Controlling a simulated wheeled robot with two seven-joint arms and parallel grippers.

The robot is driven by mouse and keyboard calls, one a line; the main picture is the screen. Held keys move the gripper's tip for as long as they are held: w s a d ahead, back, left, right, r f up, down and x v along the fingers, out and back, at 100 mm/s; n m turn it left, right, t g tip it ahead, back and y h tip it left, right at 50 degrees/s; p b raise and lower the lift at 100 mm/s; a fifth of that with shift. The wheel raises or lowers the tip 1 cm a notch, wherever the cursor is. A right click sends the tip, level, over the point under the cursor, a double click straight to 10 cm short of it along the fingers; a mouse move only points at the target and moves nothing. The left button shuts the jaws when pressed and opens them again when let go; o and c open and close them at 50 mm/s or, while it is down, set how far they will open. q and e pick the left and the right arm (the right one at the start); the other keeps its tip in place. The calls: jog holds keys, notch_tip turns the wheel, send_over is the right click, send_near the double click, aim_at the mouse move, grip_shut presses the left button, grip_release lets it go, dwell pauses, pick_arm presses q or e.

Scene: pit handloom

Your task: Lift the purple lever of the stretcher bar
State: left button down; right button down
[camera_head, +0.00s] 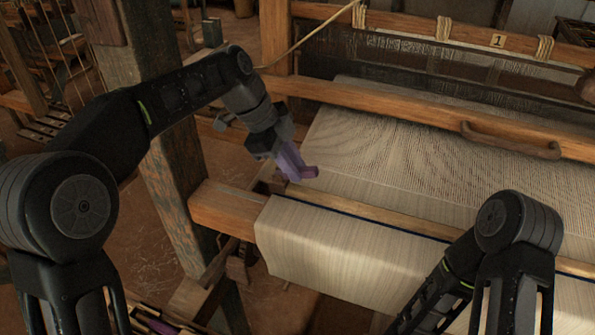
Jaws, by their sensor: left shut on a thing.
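The purple lever (303,170) shows at the left edge of the woven cloth (335,239), above the left end of the front beam. My left gripper (282,150) reaches down to it from the upper left and is shut on it; the fingers partly hide it. A long narrow wooden strip (400,219) with a dark line along it lies across the cloth, to the right of and below the lever. I cannot tell how the lever joins the stretcher bar. My right arm is at the lower right, and its gripper is not in view.
The front beam's wooden end (226,208) juts out left of the cloth. A thick weathered post (172,185) stands beneath my left arm. The beater beam (400,109) with a wooden handle (512,141) crosses behind the cloth. The warp is stretched between them.

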pick_arm(q)
jog(key=shift+w+a+r+g+h+b, duration=0.15)
jog(key=shift+a+h+b, duration=0.15)
jog(key=shift+h, duration=0.25)
jog(key=shift+a+r+g+h+b, duration=0.15)
jog(key=shift+h+b, duration=0.15)
jog(key=shift+h, duration=0.25)
